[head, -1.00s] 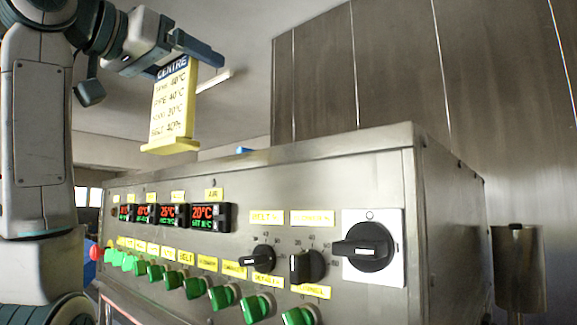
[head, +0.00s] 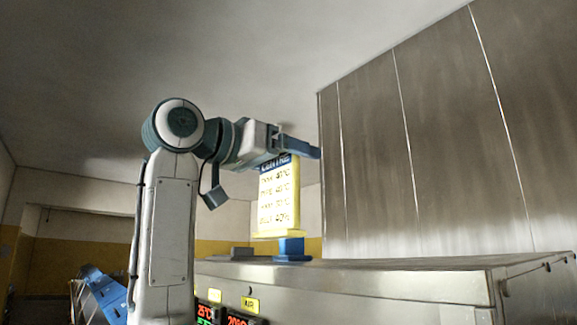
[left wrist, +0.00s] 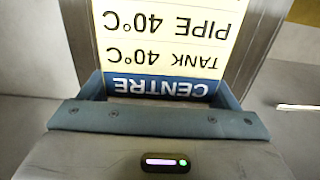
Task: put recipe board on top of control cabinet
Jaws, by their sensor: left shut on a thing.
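The recipe board (head: 279,195) is a yellow upright sign with a blue "CENTRE" header and a yellow foot. My left gripper (head: 284,158) is shut on its top edge; in the left wrist view the board (left wrist: 165,45) shows upside down between the blue fingers (left wrist: 160,95). The board hangs upright, its foot a little higher in the picture than the top of the control cabinet (head: 400,268). I cannot tell the exact gap. My right gripper is not in view.
A blue block (head: 292,250) stands on the cabinet top behind or below the board's foot. A low grey piece (head: 241,252) lies left of it. A tall steel-panelled housing (head: 430,140) rises behind. The cabinet top to the right is clear.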

